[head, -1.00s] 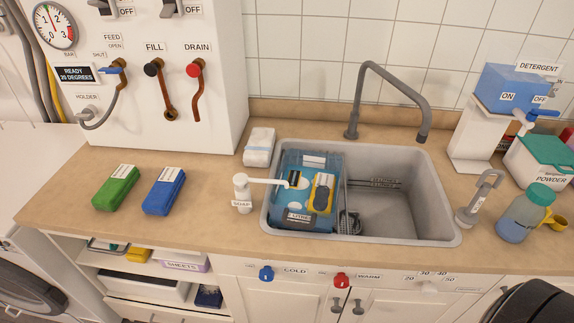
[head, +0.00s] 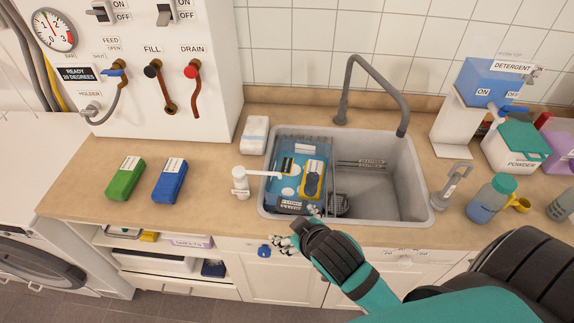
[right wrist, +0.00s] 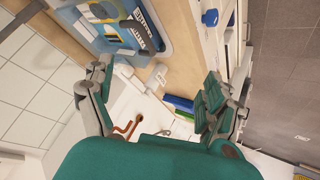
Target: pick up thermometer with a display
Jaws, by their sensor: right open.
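My right gripper (head: 299,229) is open and empty at the front edge of the counter, just below the tub and apart from the yellow device. In the right wrist view its spread fingers (right wrist: 158,78) have nothing between them, and the blue tub (right wrist: 128,42) shows beyond them. My left gripper is not in view.
The grey sink (head: 400,180) has a tall tap (head: 350,75) behind it. A white soap dispenser (head: 240,183) has its spout reaching over the tub. Green (head: 125,178) and blue (head: 169,181) blocks lie left on the counter. A bottle (head: 490,200) stands to the right.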

